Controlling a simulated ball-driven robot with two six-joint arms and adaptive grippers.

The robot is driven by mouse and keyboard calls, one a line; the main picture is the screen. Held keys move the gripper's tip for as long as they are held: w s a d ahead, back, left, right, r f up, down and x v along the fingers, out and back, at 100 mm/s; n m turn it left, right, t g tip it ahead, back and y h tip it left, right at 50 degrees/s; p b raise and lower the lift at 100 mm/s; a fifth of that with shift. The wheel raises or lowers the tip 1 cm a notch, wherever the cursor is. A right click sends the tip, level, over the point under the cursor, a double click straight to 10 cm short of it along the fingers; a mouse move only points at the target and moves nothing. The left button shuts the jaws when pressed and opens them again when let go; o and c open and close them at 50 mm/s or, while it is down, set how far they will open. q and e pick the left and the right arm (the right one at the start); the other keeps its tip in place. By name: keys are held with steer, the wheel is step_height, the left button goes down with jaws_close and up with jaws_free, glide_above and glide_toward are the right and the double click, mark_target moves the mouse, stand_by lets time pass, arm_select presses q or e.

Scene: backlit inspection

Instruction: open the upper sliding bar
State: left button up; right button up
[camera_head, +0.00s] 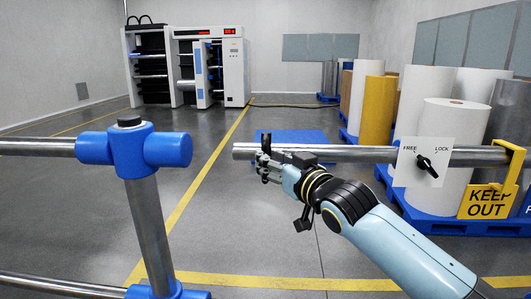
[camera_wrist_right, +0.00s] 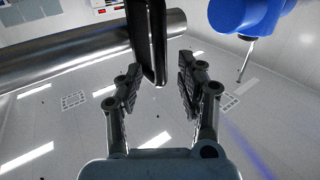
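The upper sliding bar (camera_head: 350,153) is a level steel tube. Its left end stands apart from the blue post fitting (camera_head: 130,149), with a clear gap between them. A black handle (camera_head: 266,142) stands up near that end. My right gripper (camera_head: 270,166) is at the handle, just in front of the bar. In the right wrist view its fingers (camera_wrist_right: 158,80) are spread, one on each side of the black handle (camera_wrist_right: 150,35), with space showing beside it. The bar (camera_wrist_right: 80,55) crosses the upper left there. My left gripper is out of view.
A white FREE/LOCK plate (camera_head: 408,172) with a black knob (camera_head: 427,166) is on the bar's right part. A yellow KEEP OUT sign (camera_head: 487,203) hangs at the right. Large rolls (camera_head: 442,150) stand on blue pallets behind. A lower rail (camera_head: 60,287) is at bottom left.

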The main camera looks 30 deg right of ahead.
steer(key=shift+w, duration=1.75)
steer(key=shift+c, duration=0.3)
jaws_close()
steer(key=shift+f, duration=0.2)
